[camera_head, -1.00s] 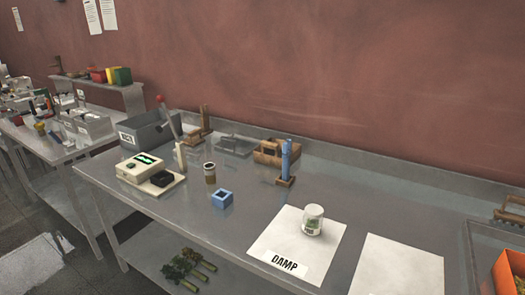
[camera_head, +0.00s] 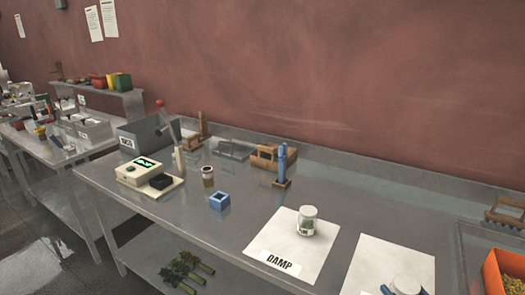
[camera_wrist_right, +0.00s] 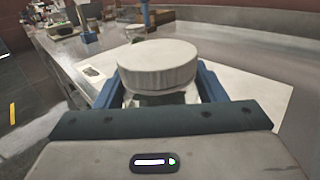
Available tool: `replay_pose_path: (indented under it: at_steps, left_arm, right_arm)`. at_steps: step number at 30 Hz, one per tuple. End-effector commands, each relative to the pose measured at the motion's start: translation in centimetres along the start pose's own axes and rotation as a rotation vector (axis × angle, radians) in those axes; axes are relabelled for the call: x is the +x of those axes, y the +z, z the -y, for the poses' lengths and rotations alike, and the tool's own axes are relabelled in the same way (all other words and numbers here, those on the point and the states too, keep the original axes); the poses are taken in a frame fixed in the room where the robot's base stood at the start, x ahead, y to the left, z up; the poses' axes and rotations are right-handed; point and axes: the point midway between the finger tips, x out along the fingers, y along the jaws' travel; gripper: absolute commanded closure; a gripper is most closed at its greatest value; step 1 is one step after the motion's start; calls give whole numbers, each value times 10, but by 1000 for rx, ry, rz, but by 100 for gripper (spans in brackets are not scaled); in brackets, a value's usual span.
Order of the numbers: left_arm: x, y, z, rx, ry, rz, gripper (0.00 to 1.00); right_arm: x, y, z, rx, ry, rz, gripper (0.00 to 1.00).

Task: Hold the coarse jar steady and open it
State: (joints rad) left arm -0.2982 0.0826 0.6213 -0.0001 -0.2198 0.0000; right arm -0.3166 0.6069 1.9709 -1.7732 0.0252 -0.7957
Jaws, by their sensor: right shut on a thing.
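My right gripper (camera_head: 403,290) shows at the bottom edge of the head view, with blue fingers on both sides of a white-lidded jar (camera_head: 406,284). In the right wrist view the fingers (camera_wrist_right: 160,92) are shut on this jar's body, below its wide ribbed white lid (camera_wrist_right: 157,62). The lid is on, and the jar looks upright. No label on it is readable, so I cannot tell if it is the coarse jar. A second clear jar (camera_head: 307,222) with a white lid stands upright on the DAMP sheet (camera_head: 270,250). My left gripper is not in view.
A second white sheet (camera_head: 375,262) lies right of the DAMP sheet. An orange bin (camera_head: 497,275) stands at the far right. A blue square holder (camera_head: 220,201), a small brown jar (camera_head: 207,178) and a scale (camera_head: 140,170) stand to the left. The steel table between is mostly clear.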

Motion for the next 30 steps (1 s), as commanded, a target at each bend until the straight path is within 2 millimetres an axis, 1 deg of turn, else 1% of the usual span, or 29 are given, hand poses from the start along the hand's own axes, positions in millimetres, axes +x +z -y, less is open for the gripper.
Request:
replay_pose_path:
  at_steps: [3,8,10,11,15,18,21,24,30]
  left_arm:
    - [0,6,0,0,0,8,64]
    - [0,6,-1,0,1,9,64]
    - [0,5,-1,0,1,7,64]
    - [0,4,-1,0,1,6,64]
    - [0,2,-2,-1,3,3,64]
    - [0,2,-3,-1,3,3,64]
    - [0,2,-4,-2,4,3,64]
    - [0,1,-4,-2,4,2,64]
    - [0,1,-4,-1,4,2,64]
  right_arm:
    - [15,7,22,-9,-15,4,77]
    - [36,20,58,-11,-45,3,77]
    - [46,28,78,-12,-64,3,77]
    - [52,34,89,-12,-75,5,77]
    - [77,70,153,-12,-144,6,77]
    - [88,95,191,-8,-192,6,77]
    - [94,116,221,-6,-232,4,77]
    - [97,134,244,-3,-264,4,77]
    - [99,164,279,-1,-317,3,77]
